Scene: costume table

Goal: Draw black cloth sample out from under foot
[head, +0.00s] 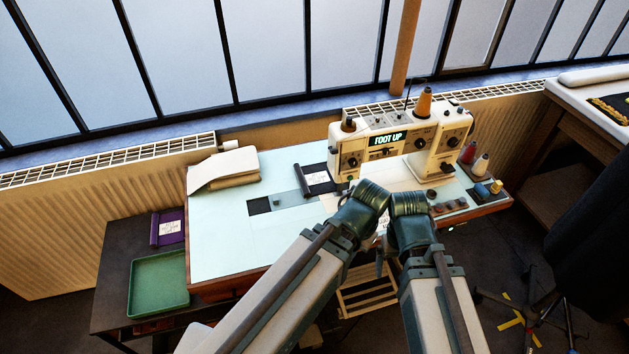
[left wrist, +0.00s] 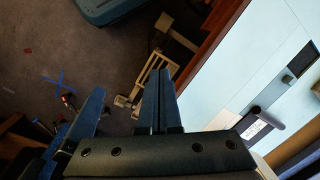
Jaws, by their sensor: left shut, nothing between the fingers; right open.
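A rolled dark cloth sample (head: 318,178) with a white label lies on the pale table, left of the sewing machine (head: 400,140). It also shows in the left wrist view (left wrist: 254,124). The machine's display reads "FOOT UP". My left gripper (left wrist: 160,76) is shut and empty, off the table's front edge in the left wrist view. My right gripper (head: 386,262) is open, low between my two forearms near the front edge, and partly hidden.
A folded beige cloth (head: 225,170) lies at the table's back left. A purple roll (head: 168,228) and a green tray (head: 158,284) are on the dark side table. Thread spools (head: 481,165) stand right of the machine. The table's left front is clear.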

